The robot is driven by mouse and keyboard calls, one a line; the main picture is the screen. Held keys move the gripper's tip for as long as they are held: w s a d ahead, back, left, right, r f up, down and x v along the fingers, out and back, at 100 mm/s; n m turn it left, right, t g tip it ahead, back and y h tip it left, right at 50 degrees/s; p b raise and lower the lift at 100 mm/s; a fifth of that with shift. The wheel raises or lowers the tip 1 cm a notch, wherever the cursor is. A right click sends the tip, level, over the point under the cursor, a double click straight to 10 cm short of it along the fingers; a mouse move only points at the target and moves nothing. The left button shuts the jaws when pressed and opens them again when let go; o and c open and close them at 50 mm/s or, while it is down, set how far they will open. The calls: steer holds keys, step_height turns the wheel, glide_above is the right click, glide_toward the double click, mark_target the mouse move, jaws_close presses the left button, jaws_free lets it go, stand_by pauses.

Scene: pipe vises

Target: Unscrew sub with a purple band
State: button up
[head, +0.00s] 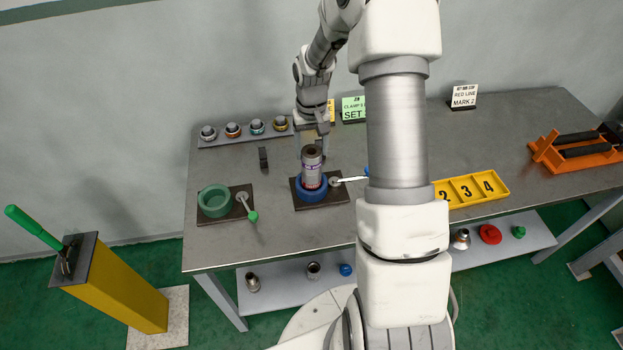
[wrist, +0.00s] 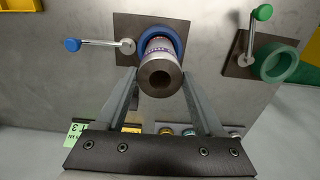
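The steel sub (head: 312,160) with a purple band stands upright in the blue vise (head: 311,190). A red ring shows low on it, near the vise. In the wrist view the open bore of the sub (wrist: 160,73) faces the camera, with the blue vise (wrist: 172,38) around its lower end. My gripper (head: 313,152) is over the sub from behind.
The blue vise has a lever handle (wrist: 98,42). A green vise (head: 214,201) with a green-knobbed lever stands to the left, empty. A rack (head: 245,134) with several banded subs is at the back. A yellow numbered tray (head: 471,190) and orange stand (head: 575,150) are right.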

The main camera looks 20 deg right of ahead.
steer(key=c, duration=0.6)
steer(key=shift+o, duration=0.2)
steer(key=n, duration=0.4)
steer(key=shift+r+p, duration=0.1)
steer(key=shift+p, duration=0.25)
steer(key=n+p, duration=0.1)
steer(key=n, duration=0.3)
steer(key=n+p, duration=0.2)
steer(key=n, duration=0.3)
steer(key=shift+n, duration=0.7)
